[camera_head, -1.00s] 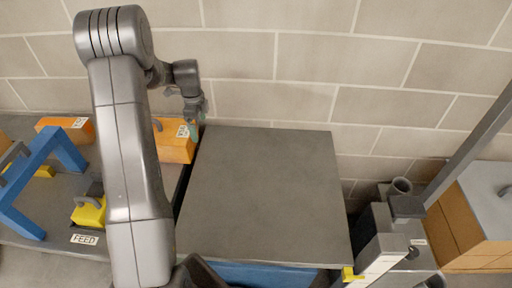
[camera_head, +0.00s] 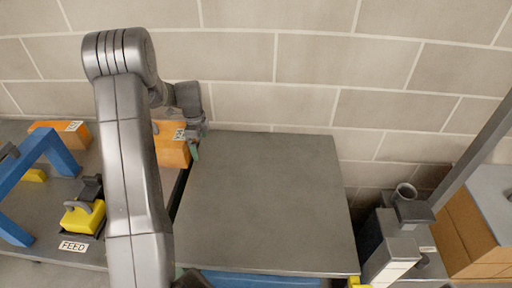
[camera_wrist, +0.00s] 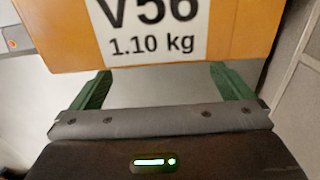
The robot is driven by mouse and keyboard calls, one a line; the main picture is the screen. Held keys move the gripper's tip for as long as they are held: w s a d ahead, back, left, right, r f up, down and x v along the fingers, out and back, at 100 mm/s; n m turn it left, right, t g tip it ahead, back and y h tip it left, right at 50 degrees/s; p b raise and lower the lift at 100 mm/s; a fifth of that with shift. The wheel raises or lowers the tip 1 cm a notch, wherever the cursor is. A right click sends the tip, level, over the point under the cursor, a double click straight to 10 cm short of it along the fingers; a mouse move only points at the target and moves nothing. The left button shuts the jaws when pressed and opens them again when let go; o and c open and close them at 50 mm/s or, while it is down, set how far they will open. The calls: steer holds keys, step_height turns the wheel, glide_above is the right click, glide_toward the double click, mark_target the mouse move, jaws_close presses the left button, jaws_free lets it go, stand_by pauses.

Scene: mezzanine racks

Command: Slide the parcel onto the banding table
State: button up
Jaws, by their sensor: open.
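An orange parcel (camera_head: 173,152) with a white label lies at the right end of the feed surface, against the left edge of a grey tabletop (camera_head: 262,195), which looks like the banding table. In the wrist view, the parcel (camera_wrist: 240,30) fills the top, its label reading "V56" and "1.10 kg". My gripper (camera_head: 194,150) is at the parcel's right side in the head view. In the wrist view, my gripper (camera_wrist: 160,76) has its green fingers wide apart, with nothing between them, just short of the parcel's lower edge. Contact cannot be told. My arm hides the parcel's left part.
The feed surface (camera_head: 110,235) on the left holds a second orange box (camera_head: 70,133), a blue arch frame (camera_head: 52,150) and a yellow block (camera_head: 84,217). Grey equipment (camera_head: 395,240) and a brown carton (camera_head: 468,235) stand right. The grey tabletop is bare.

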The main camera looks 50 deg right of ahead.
mark_target(180, 141)
steer(key=shift+w+a, duration=0.8)
steer(key=shift+w, duration=0.25)
steer(key=shift+w+a, duration=0.85)
steer(key=shift+w, duration=0.15)
steer(key=shift+w+a, duration=0.8)
steer(key=shift+w, duration=0.25)
steer(key=shift+w+a, duration=0.8)
steer(key=shift+w, duration=0.2)
steer(key=shift+s, duration=0.1)
steer(key=shift+s+d, duration=1)
steer(key=shift+s, duration=0.15)
step_height(180, 141, up, 13)
steer(key=p, duration=0.7)
